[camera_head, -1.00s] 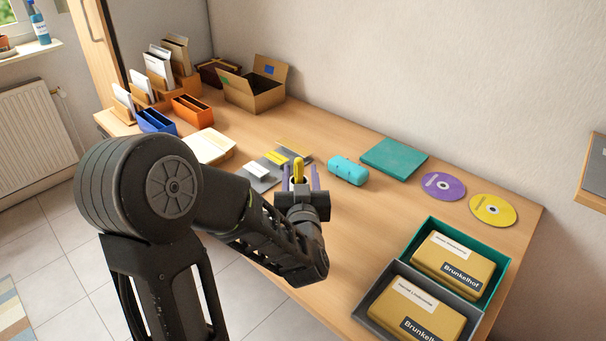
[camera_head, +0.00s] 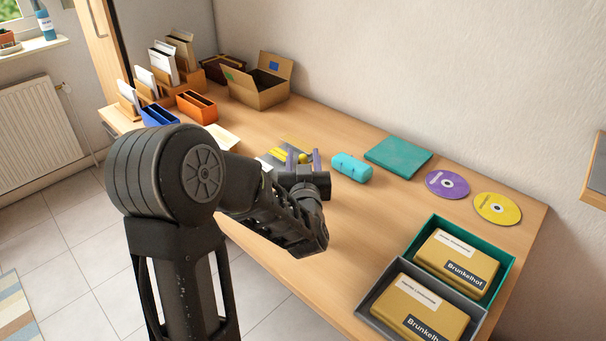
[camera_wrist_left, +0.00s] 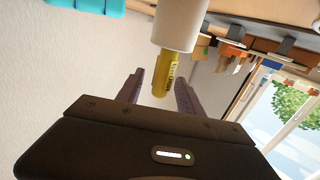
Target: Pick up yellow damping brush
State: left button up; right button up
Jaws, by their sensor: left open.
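The yellow damping brush (camera_wrist_left: 166,76) is a short yellow cylinder with dark lettering in the left wrist view. One end goes into or joins a white cylinder (camera_wrist_left: 182,22); I cannot tell which. In the head view only a small yellow bit (camera_head: 302,157) shows between my fingers. My left gripper (camera_head: 303,160) is open, its purple fingers on either side of the brush. It also shows in the left wrist view (camera_wrist_left: 159,88), where I cannot tell whether the fingers touch the brush. My right gripper is not in view.
A turquoise case (camera_head: 351,168) lies right of my gripper, with a teal flat item (camera_head: 398,157) and two discs beyond. Grey items with yellow strips (camera_head: 277,155) lie left. Two trays (camera_head: 374,308) holding yellow boxes stand front right. The desk (camera_head: 350,225) between is clear.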

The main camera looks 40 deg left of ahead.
pick_arm(q)
jog(key=shift+x, duration=1.25)
jog(key=shift+c, duration=0.2)
grip_shut()
